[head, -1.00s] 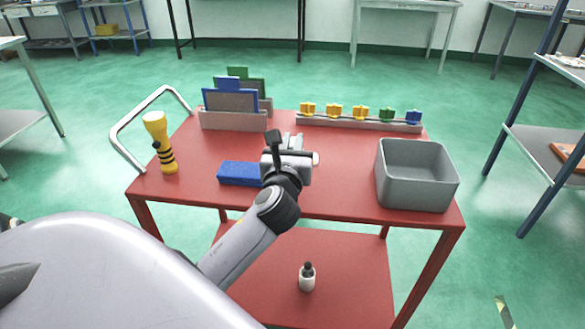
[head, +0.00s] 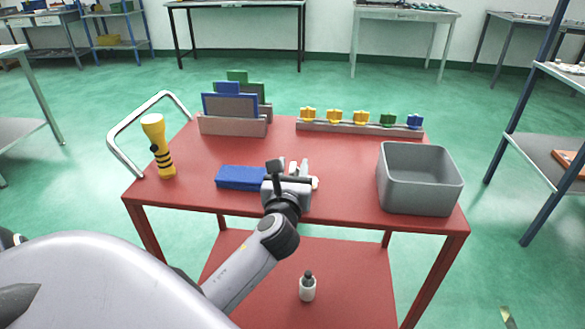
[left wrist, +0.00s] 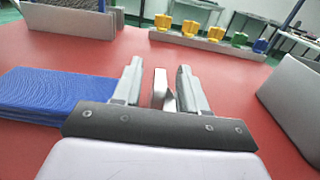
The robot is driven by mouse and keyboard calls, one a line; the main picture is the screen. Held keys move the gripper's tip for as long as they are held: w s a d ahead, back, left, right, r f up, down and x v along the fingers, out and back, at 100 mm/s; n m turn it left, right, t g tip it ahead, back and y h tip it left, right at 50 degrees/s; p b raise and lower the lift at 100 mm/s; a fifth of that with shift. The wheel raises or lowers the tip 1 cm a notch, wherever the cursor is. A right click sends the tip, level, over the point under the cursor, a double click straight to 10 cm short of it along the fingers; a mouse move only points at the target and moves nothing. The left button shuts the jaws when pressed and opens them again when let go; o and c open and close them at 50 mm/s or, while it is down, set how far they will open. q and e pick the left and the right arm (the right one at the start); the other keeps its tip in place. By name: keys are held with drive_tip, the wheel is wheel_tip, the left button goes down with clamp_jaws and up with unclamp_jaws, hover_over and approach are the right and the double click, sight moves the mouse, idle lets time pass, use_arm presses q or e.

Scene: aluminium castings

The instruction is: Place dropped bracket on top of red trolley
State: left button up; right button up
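The red trolley (head: 345,165) stands in front of me, its top crossing the middle of the head view. My left gripper (head: 292,168) is low over the near edge of the trolley top, pointing away from me. In the left wrist view its two fingers (left wrist: 158,80) stand apart. A small pale metal piece, seemingly the bracket (left wrist: 161,92), shows between them, with a gap at least on its left side. In the head view the bracket is mostly hidden by the gripper. I cannot tell for sure whether it touches the right finger. My right gripper is not in view.
A blue block (head: 240,178) lies just left of the gripper. A grey bin (head: 420,205) stands right, a yellow flashlight (head: 158,150) left. Behind are a panel rack (head: 232,125) and a rail (head: 350,129) with coloured knobs. A small bottle (head: 308,288) stands on the lower shelf.

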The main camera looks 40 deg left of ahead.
use_arm(q)
drive_tip(key=shift+r, duration=0.2)
drive_tip(key=v, duration=1.2)
drive_tip(key=shift+f, duration=0.15)
